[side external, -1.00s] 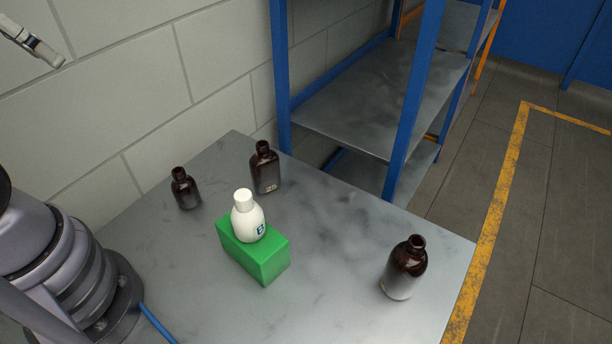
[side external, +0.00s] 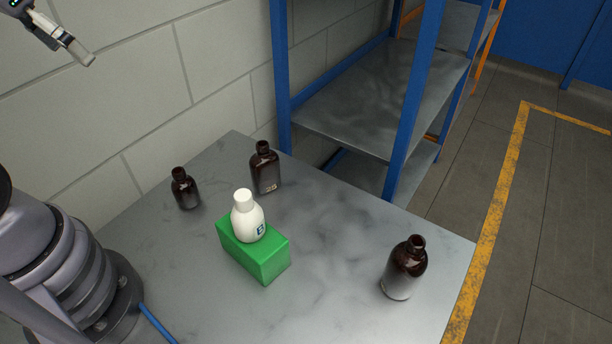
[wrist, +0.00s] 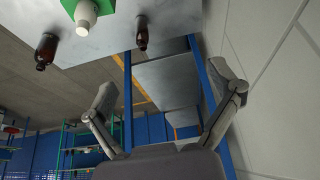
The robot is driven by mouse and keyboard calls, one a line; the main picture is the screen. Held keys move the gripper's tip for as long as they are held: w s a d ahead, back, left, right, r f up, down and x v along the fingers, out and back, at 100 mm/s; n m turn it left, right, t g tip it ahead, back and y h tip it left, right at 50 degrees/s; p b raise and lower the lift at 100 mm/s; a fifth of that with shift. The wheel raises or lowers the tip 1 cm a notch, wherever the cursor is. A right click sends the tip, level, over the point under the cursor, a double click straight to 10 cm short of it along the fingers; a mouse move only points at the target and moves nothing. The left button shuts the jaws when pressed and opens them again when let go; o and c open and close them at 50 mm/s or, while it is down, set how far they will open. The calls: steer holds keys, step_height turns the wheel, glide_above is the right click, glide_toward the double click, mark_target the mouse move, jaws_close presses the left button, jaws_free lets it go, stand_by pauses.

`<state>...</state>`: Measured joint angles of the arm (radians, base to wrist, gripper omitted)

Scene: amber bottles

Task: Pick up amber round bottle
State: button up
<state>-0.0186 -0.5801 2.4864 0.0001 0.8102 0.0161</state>
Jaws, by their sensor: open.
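Three dark amber bottles stand upright on the grey metal table. A large, round-bodied one (side external: 405,268) is at the right. A taller, straighter-sided one (side external: 264,168) with a small pale mark is at the back. A smaller one (side external: 185,188) is at the left. Which one the task names is not certain. My gripper (side external: 82,52) is high at the upper left, well above and apart from all bottles. In the wrist view my gripper (wrist: 163,82) is open with nothing between its fingers. Two amber bottles show there, one at the left (wrist: 45,52) and one near the middle (wrist: 142,34).
A white bottle (side external: 247,218) stands on a green block (side external: 262,258) amid the amber bottles. A blue-framed shelf (side external: 280,70) rises behind the table (side external: 330,300). A block wall (side external: 120,100) runs along the left. The table is clear between the green block and right bottle.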

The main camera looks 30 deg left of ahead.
steer(key=w+a+f+g, duration=0.1)
steer(key=w+f+g, duration=0.1)
steer(key=w+f, duration=0.3)
steer(key=g, duration=0.2)
glide_above(178, 171)
step_height(178, 171, down, 16)
steer(key=shift+g, duration=0.4)
step_height(178, 171, down, 11)
steer(key=shift+r, duration=0.2)
step_height(178, 171, down, 6)
steer(key=shift+s+a+r, duration=0.1)
steer(key=shift+r, duration=0.05)
steer(key=c, duration=1.3)
steer(key=shift+r, duration=0.15)
